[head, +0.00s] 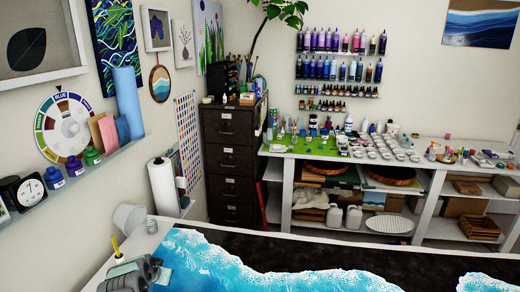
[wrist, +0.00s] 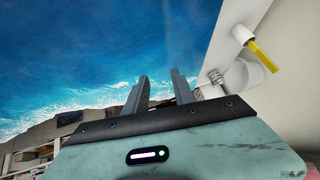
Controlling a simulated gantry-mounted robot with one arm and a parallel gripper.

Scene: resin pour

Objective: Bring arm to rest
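My gripper (wrist: 160,76) shows in the wrist view with its two grey fingers apart and nothing between them. Behind the fingers lies the blue and white wave-patterned resin surface (wrist: 100,50). In the head view my gripper (head: 135,275), teal and dark grey, is at the lower left, over the table's left end by the edge of the resin surface (head: 210,265). Its fingertips are not clear there.
A paper towel roll (head: 162,185) is by the left wall. A dark filing cabinet (head: 228,150) and cluttered shelf unit (head: 340,155) stand beyond the table.

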